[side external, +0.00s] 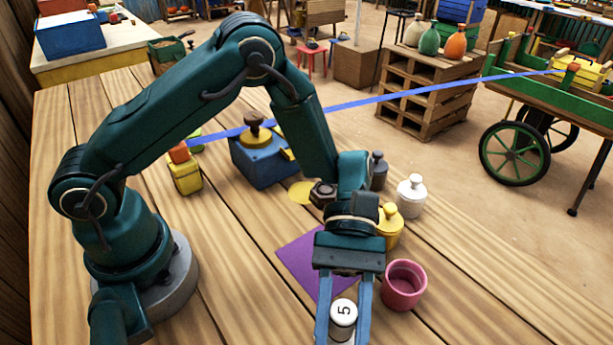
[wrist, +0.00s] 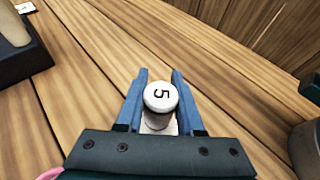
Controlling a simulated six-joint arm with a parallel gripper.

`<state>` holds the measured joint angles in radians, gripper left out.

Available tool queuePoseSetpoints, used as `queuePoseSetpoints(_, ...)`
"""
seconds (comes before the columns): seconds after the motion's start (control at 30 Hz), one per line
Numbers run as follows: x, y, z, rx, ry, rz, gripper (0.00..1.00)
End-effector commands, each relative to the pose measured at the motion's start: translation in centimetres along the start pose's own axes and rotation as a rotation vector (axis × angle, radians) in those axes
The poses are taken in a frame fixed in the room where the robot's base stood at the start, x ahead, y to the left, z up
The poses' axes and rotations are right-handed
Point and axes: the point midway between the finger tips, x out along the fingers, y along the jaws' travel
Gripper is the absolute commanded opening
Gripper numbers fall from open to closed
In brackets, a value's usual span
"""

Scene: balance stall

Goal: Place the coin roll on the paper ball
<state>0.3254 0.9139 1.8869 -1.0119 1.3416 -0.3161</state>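The coin roll (side external: 343,314) is a short upright cylinder with a white round top marked 5 and a dark band under it. In the wrist view the coin roll (wrist: 161,96) sits centrally between my blue fingers, and its lower part is pale and mostly hidden. My gripper (side external: 344,322) reaches down at the bottom of the side view. Its fingers (wrist: 160,104) flank the roll closely on both sides and look shut on it. I cannot make out the paper ball in either view.
A purple mat (side external: 297,262) lies left of my gripper, and a pink cup (side external: 404,285) stands right. Yellow (side external: 389,232), white (side external: 411,196) and dark grey (side external: 378,171) knobbed weights stand behind. A blue box (side external: 262,165) is farther back. Bare planks lie left of the mat.

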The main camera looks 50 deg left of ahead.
Motion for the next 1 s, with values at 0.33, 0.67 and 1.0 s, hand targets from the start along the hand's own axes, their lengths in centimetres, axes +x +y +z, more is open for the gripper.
queuePoseSetpoints(0.33, 0.0, 0.0, 0.0, 0.000, 0.000, 0.000, 0.66)
queuePoseSetpoints(0.67, -3.1, 0.1, 0.2, 0.003, 0.002, 0.008, 0.66)
queuePoseSetpoints(1.0, -9.8, 0.1, 0.2, 0.001, 0.002, 0.005, 0.66)
